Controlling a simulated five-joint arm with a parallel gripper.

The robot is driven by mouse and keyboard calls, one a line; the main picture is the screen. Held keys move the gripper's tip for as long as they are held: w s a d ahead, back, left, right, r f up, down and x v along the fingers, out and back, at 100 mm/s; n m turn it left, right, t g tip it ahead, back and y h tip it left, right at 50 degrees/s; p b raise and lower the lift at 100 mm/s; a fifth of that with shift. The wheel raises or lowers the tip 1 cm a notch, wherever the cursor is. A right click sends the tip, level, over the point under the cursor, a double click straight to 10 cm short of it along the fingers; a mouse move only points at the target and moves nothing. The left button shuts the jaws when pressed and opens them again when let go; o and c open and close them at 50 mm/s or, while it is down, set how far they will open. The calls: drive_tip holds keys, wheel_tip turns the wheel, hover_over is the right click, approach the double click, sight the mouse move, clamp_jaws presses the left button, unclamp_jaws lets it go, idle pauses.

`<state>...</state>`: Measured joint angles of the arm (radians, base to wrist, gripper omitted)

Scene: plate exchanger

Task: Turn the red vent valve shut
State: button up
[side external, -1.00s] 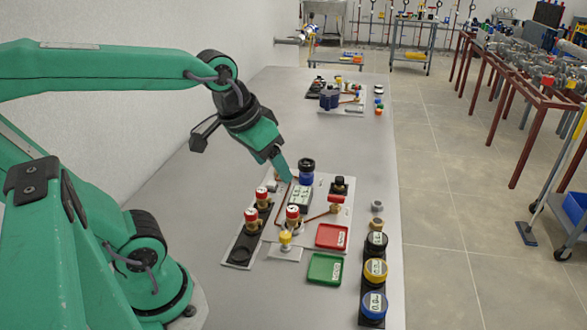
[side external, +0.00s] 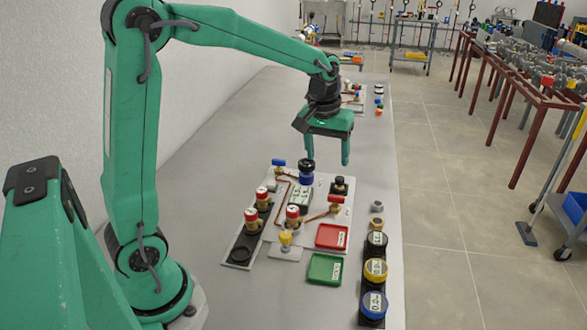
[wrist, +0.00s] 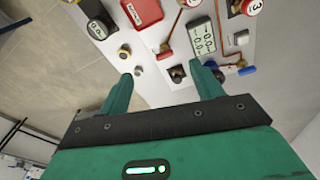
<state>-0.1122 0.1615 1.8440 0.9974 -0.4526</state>
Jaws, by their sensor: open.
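The red vent valve (side external: 336,199) has a red lever on a brass body at the right side of the pipe board (side external: 325,188). In the wrist view the red lever (wrist: 165,56) lies ahead of and between my fingertips. My gripper (side external: 327,160) is open and empty, pointing down above the far side of the board, apart from the valve. Its two spread fingers also show in the wrist view (wrist: 162,76). A blue-handled valve (side external: 279,162) is at the board's far left corner; it shows near the right finger in the wrist view (wrist: 247,71).
A digital gauge (side external: 302,196), a blue-and-black cap (side external: 307,171) and a black knob (side external: 340,184) crowd the board.

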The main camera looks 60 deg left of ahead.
sight(336, 196)
drive_tip(key=w+a+f+n, duration=0.1)
drive_tip(key=w+f, duration=0.1)
drive_tip(key=w+a+f+g, duration=0.1)
drive_tip(key=w+f, duration=0.1)
drive_tip(key=f, duration=0.1)
drive_tip(key=w+a+f+n, duration=0.1)
drive_tip(key=w+f, duration=0.1)
drive_tip(key=f, duration=0.1)
drive_tip(key=shift+w+f+n+g, duration=0.2)
drive_tip(key=shift+w+n+g, duration=0.1)
drive_tip(key=shift+f, duration=3.9)
drive_tip(key=shift+c, duration=0.3)
drive_tip(key=c, duration=0.9)
